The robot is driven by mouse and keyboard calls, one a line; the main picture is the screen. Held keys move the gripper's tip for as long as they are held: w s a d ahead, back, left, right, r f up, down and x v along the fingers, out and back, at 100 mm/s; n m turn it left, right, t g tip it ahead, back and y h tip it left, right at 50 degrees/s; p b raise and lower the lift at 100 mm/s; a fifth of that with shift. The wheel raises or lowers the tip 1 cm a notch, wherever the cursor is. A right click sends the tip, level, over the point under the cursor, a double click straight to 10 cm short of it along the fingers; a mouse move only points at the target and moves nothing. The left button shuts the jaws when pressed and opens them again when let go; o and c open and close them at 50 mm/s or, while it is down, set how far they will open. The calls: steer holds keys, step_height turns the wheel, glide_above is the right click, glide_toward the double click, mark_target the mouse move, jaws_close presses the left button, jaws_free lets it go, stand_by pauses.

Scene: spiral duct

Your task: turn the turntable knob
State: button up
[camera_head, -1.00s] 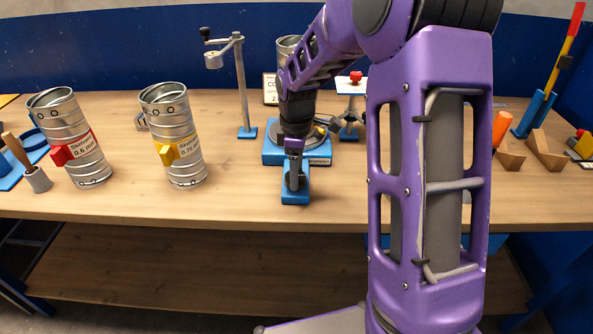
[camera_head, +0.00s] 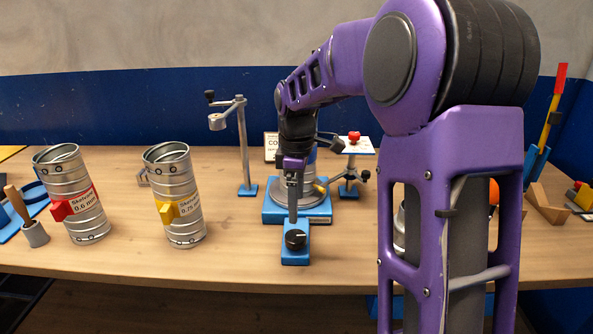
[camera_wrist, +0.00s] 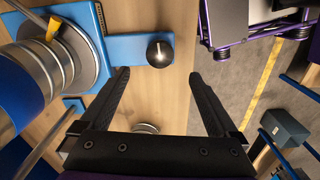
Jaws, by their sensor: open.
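The turntable knob (camera_head: 295,239) is a round black dial with a white pointer line, on a small blue block in front of the turntable (camera_head: 270,212). In the wrist view the knob (camera_wrist: 160,54) shows just beyond the fingertips, roughly centred between them, with its line pointing up. The turntable (camera_wrist: 118,48) is at upper left there, with a silver ribbed duct on it. My gripper (camera_head: 292,218) is above and slightly behind the knob, pointing down. In the wrist view my gripper (camera_wrist: 160,74) has its black fingers wide apart, with nothing between them but bench top.
Two silver ducts stand to the left, one with a red tab (camera_head: 80,203), one with a yellow tab (camera_head: 178,205). A crank stand (camera_head: 244,150) and a red-knobbed stand (camera_head: 352,160) flank the turntable. My arm hides part of the right side. Bench between ducts and knob is clear.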

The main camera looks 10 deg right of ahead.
step_height(320, 180, up, 8)
stand_by(0.5)
